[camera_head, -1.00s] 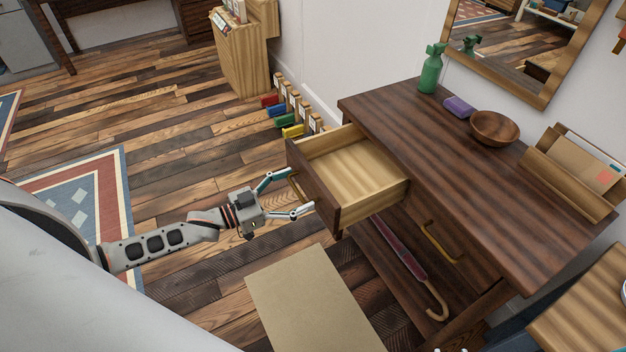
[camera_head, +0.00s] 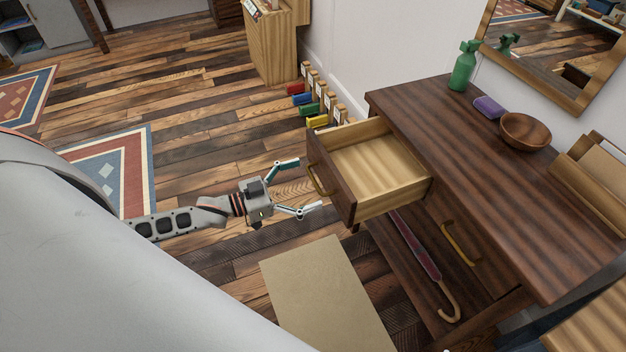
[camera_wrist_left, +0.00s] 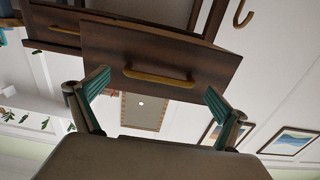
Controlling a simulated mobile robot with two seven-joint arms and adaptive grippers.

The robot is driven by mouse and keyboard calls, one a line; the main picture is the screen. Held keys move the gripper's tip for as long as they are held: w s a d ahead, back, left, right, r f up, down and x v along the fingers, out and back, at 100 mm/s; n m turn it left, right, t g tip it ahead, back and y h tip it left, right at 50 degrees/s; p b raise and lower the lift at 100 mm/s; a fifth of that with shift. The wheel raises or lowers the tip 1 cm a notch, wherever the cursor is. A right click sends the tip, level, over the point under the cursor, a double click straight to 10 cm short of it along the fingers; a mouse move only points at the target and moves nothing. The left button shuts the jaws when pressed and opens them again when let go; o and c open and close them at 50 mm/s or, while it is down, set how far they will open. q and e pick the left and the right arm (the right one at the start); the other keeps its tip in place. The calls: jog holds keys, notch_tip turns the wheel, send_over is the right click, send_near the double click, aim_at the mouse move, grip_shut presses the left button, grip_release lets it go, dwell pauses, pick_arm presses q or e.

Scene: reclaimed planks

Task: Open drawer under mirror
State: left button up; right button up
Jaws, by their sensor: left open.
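The wooden drawer (camera_head: 375,172) under the mirror (camera_head: 590,75) stands pulled out from the dark dresser (camera_head: 480,165), and its pale inside looks empty. Its curved brass handle (camera_head: 318,181) is on the front; in the left wrist view the handle (camera_wrist_left: 158,76) lies across the space between the fingers. My left gripper (camera_head: 307,185) is open and empty, just in front of the drawer front, with a small gap to the handle. My right gripper does not show.
A second brass handle (camera_head: 460,244) and a cane-handled umbrella (camera_head: 425,260) are below. A tan mat (camera_head: 325,295) lies on the floor.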

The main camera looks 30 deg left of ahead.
pick_arm(q)
jog(key=v, duration=1)
jog(key=shift+d, duration=0.1)
jog(key=s+d+f+n+g+y+p, duration=0.1)
jog(key=s+d+f+y+p, duration=0.1)
jog(key=s+d+f+y, duration=0.2)
jog(key=s+d+f+n+g+y+p, duration=0.2)
jog(key=s+d+f+y, duration=0.2)
jog(key=s+d, duration=0.4)
jog(key=d+f, duration=0.1)
jog(key=d, duration=0.2)
jog(key=shift+s+d+g, duration=0.15)
jog(key=shift+s+g, duration=0.15)
jog(key=shift+s, duration=0.05)
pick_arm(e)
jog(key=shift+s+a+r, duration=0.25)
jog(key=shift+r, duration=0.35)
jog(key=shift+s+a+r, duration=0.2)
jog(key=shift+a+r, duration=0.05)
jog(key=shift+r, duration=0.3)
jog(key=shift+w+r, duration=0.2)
